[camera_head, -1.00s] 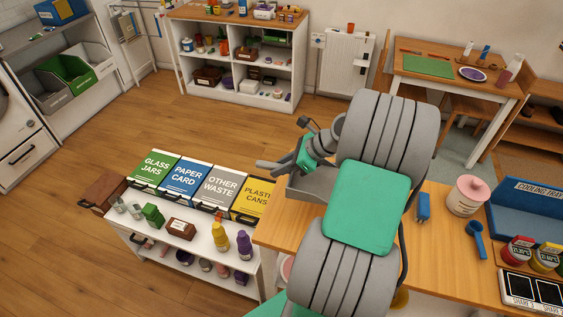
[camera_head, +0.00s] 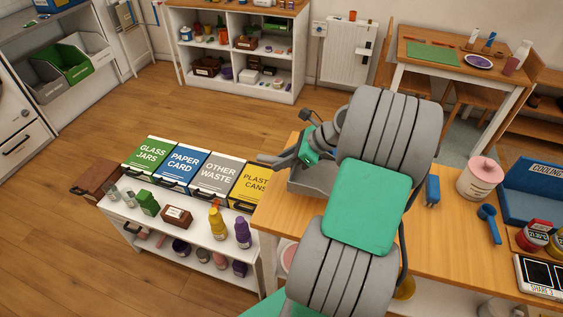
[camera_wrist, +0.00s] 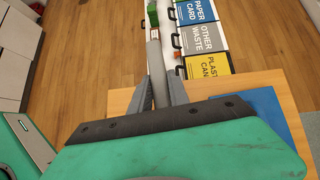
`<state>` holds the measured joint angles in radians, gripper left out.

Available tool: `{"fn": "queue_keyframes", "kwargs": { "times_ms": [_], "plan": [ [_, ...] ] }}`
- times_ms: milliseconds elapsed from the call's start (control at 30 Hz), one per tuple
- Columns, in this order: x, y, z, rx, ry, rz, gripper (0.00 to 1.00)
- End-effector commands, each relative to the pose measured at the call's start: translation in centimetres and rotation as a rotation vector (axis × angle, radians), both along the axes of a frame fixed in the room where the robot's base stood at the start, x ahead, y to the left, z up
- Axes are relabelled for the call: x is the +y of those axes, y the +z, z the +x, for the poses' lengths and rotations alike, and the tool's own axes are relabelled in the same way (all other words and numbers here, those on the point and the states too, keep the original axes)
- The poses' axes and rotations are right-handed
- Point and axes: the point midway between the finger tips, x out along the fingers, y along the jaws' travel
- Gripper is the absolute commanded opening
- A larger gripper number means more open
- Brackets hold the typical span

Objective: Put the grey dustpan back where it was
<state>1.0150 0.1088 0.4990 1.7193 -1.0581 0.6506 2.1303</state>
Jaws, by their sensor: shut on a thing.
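The grey dustpan (camera_head: 312,182) is at the left end of the wooden table (camera_head: 285,214) in the head view, partly hidden by my arm. Its pan is on the right and its handle points left. I cannot tell whether the pan touches the table or hangs just above it. My gripper (camera_head: 308,152) is shut on the handle. In the wrist view the grey handle (camera_wrist: 155,68) runs between the two fingers of my gripper (camera_wrist: 157,92), pointing away from me. The pan does not show clearly there.
A low white shelf (camera_head: 185,237) with labelled bins, such as the yellow bin (camera_head: 252,185), stands left of the table. On the table's right are a blue clip-like object (camera_head: 432,189), a pink canister (camera_head: 480,178), a blue scoop (camera_head: 488,217) and a blue cooling tray (camera_head: 535,190). Open floor lies beyond.

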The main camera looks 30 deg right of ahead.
Motion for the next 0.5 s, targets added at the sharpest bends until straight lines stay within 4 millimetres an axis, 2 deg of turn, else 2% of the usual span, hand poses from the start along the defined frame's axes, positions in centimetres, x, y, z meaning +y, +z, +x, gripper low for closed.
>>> {"fn": "queue_keyframes", "kwargs": {
  "times_ms": [33,500],
  "plan": [
    [0.0,-0.7,0.0,-0.002,0.000,-0.002,0.00],
    [-0.1,-3.4,0.0,-0.002,0.000,-0.002,0.00]
  ]
}}
